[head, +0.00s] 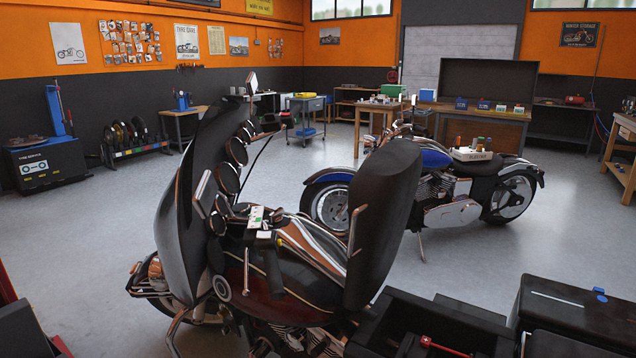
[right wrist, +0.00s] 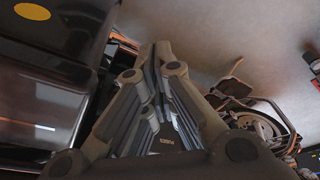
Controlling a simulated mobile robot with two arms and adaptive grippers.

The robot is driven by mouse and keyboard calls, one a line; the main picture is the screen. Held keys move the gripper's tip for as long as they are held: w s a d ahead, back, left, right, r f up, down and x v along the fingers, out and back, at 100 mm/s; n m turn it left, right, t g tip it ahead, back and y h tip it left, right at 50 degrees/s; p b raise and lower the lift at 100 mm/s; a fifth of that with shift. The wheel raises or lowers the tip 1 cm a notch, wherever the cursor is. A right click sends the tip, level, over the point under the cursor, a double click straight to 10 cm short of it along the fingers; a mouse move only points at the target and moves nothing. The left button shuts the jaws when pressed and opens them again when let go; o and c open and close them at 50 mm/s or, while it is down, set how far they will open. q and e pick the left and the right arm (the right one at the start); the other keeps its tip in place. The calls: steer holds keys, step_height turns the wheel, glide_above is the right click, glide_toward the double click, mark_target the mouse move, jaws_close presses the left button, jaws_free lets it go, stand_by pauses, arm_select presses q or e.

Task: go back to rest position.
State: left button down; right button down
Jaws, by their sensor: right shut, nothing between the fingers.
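My right gripper (right wrist: 158,60) fills the middle of the right wrist view. Its fingers come together at the tips, and it is shut with nothing held. Glossy black cases (right wrist: 45,95) lie to its left, and a wheel (right wrist: 262,130) and metal parts show beyond it on the right over the grey floor. I cannot make out either gripper in the head view, and my left gripper shows in no view.
A dark touring motorcycle (head: 310,255) with a tall fairing stands close in front. A blue motorcycle (head: 430,190) stands behind it. Black cases (head: 575,315) fill the bottom right. Workbenches (head: 475,125) line the back. Open floor (head: 85,230) lies at left.

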steer(key=s+d+f, duration=0.1)
steer(key=s+f, duration=0.3)
steer(key=f, duration=0.5)
steer(key=s+f+g, duration=0.1)
steer(key=s+f, duration=0.2)
steer(key=f, duration=0.6)
steer(key=s+d+f, duration=0.1)
steer(key=s+f, duration=0.3)
steer(key=f, duration=0.5)
steer(key=s+d+f+g, duration=0.1)
steer(key=s+f, duration=0.4)
steer(key=s, duration=0.4)
steer(key=shift+d+p, duration=0.15)
steer(key=shift+p, duration=0.15)
